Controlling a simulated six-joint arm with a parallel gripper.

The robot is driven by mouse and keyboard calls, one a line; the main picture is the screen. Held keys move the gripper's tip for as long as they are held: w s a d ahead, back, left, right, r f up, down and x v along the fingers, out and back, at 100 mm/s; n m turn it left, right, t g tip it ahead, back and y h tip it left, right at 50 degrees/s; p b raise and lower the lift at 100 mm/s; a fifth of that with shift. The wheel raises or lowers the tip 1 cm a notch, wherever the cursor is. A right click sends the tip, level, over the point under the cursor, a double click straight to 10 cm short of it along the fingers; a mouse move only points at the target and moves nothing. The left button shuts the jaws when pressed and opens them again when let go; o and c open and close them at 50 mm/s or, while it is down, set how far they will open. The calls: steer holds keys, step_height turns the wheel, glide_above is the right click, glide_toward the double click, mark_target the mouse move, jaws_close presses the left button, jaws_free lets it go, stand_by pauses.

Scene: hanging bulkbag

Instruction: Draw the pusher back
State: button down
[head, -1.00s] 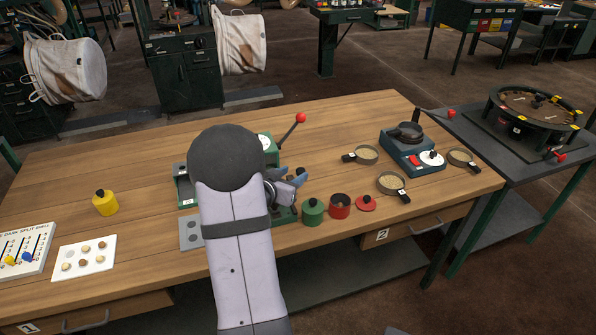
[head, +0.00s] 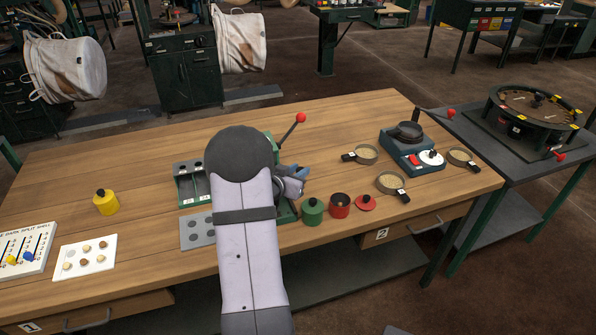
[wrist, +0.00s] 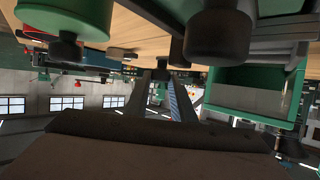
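The green bench machine (head: 268,140) with a red-balled lever stands mid-bench, largely hidden behind my arm. I cannot pick out the pusher for certain in either view. My gripper (head: 296,182) is at the machine's right side, behind the green knobbed pot. In the wrist view my gripper (wrist: 160,80) shows two fingers with a gap between them. A small dark part lies near the tips, and I cannot tell whether they touch it. A large black knob (wrist: 217,38) and a green box-shaped body (wrist: 258,90) fill the upper right there.
Close to my gripper are a green pot (head: 312,211), a red pot (head: 339,206) and its red lid (head: 365,203). Sieve pans (head: 390,183) and a blue scale-like unit (head: 412,150) stand farther right.

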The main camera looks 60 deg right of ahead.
steer(key=s+d+b, duration=0.2)
steer(key=s+d, duration=0.4)
steer(key=shift+s+d, duration=0.35)
steer(key=shift+r, duration=0.15)
steer(key=shift+s, duration=0.1)
steer(key=c, duration=1.5)
jaws_free()
steer(key=shift+d, duration=0.15)
steer(key=shift+a+r, duration=0.1)
steer(key=shift+a, duration=0.45)
steer(key=shift+b+v, duration=0.4)
steer(key=shift+v, duration=2.75)
